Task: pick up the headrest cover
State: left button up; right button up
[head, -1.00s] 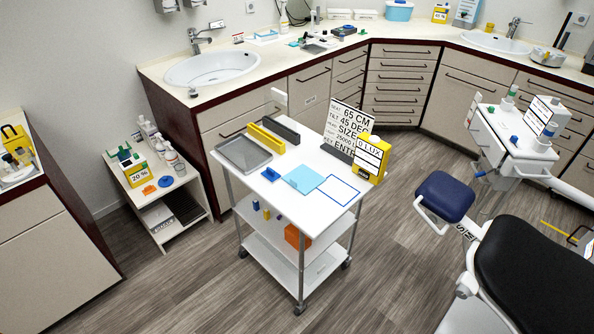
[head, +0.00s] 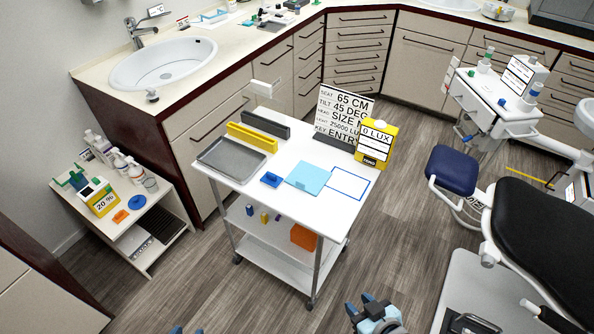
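A flat light-blue square sheet (head: 308,178), which looks like the headrest cover, lies on the top of the white cart (head: 229,198). It sits beside a blue-outlined white rectangle (head: 350,184). My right gripper (head: 364,306) is at the bottom edge, in front of the cart and well short of the sheet. Its dark fingertips look apart, with nothing between them. Only two tips of my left gripper (head: 188,331) show at the bottom edge, apart from each other; the rest of it is out of frame.
The cart top also holds a grey tray (head: 231,160), a yellow bar (head: 252,137), a dark bar (head: 265,124), a small blue item (head: 271,180), a yellow box (head: 376,144) and a text sign (head: 345,112). A dental chair (head: 545,225) stands right, a low shelf (head: 135,232) left.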

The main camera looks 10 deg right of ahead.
aim_at(308, 177)
jog(key=i+j, duration=0.15)
jog(key=j, duration=0.2)
jog(key=i+j+z, duration=0.15)
jog(key=j, duration=0.15)
jog(key=i+j, duration=0.15)
jog(key=j, duration=0.2)
jog(key=i+j+z, duration=0.15)
jog(key=j, duration=0.2)
jog(key=i+j, duration=0.1)
jog(key=j, duration=0.3)
